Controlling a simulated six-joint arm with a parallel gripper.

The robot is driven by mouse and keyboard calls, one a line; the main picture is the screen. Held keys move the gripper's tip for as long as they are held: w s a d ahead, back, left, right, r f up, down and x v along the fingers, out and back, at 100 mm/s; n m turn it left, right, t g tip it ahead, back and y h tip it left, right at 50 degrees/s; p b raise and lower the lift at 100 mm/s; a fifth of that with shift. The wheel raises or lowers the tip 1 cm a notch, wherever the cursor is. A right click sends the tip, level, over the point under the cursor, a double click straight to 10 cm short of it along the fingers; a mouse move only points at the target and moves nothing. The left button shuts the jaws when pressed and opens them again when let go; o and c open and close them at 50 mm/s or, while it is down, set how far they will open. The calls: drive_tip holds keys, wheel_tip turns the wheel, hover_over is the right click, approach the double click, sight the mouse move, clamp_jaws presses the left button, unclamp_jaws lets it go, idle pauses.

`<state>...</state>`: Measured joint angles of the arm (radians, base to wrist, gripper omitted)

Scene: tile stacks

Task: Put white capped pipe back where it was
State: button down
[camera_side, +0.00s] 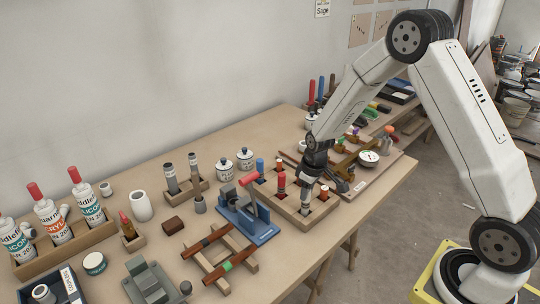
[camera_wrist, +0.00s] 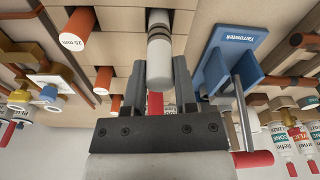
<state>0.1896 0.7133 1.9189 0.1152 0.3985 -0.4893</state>
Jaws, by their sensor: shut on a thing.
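My gripper (camera_side: 309,182) is over the front part of a wooden rack (camera_side: 320,213) with square openings. In the wrist view my gripper (camera_wrist: 161,80) is shut on the white capped pipe (camera_wrist: 160,62), a pale cylinder with dark bands and a grey section at its far end. In the side view a pale pipe (camera_side: 304,211) shows just below the fingers, at the rack. I cannot tell whether its lower end is inside an opening or just above it.
Red pipes (camera_side: 281,181) and a blue one (camera_side: 260,166) stand in the rack close by. A blue stand (camera_side: 250,226) with a red handle is just left. A board with a round gauge (camera_side: 369,158) lies to the right. Grey cylinders stand in a wooden holder (camera_side: 184,194) further left.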

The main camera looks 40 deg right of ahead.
drive_tip(key=shift+f, duration=0.15)
drive_tip(key=shift+c, duration=2)
unclamp_jaws()
wheel_tip(320, 180, up, 12)
drive_tip(key=s, duration=0.1)
drive_tip(key=shift+s+d, duration=0.15)
drive_tip(key=shift+s, duration=0.1)
drive_tip(key=s+a+m, duration=0.1)
drive_tip(key=s+a, duration=0.3)
drive_tip(key=s, duration=0.3)
drive_tip(key=s+a+m+t, duration=0.1)
drive_tip(key=s+a, duration=0.2)
drive_tip(key=s, duration=0.4)
drive_tip(key=shift+a+f, duration=0.15)
drive_tip(key=shift+a, duration=0.25)
